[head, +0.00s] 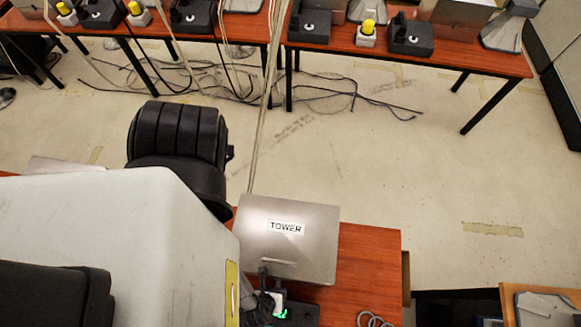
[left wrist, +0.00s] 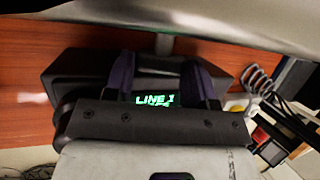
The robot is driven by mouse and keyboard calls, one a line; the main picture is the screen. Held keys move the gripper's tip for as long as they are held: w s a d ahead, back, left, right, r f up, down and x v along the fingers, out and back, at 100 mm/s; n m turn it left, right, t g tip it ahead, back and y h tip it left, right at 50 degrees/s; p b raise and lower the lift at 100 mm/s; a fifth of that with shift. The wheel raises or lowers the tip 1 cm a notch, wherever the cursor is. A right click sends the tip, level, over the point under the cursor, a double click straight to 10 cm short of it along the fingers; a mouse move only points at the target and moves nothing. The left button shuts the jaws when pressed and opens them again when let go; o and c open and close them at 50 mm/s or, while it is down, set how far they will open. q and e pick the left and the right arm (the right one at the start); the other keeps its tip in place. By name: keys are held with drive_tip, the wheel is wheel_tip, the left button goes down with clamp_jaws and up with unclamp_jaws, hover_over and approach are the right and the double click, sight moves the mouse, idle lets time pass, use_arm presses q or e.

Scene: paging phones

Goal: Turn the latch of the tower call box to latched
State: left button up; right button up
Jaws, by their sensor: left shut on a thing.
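The tower call box (head: 310,255) is a grey metal case with a TOWER label, on the brown table. Its metal edge also spans the top of the left wrist view (left wrist: 230,30). My left gripper (head: 264,282) is at the box's near edge, mostly hidden by my arm in the head view. In the left wrist view its two fingers (left wrist: 160,65) reach toward a dark unit (left wrist: 80,75) with a green LINE 1 display (left wrist: 155,98). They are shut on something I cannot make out. I cannot clearly see the latch or its position. My right gripper does not show.
A coiled grey cord (head: 374,319) lies on the table (head: 370,265) right of the box. Back tables (head: 460,60) hold dark units and yellow-topped items. Loose cables (head: 330,95) lie on the floor, which is otherwise open at right.

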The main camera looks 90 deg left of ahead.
use_arm(q)
drive_tip(key=o, duration=0.9)
drive_tip(key=shift+o, duration=0.2)
drive_tip(key=shift+r, duration=0.1)
drive_tip(key=v, duration=1.3)
drive_tip(key=shift+d+r, duration=0.15)
drive_tip(key=shift+r, duration=0.1)
drive_tip(key=shift+s, duration=0.15)
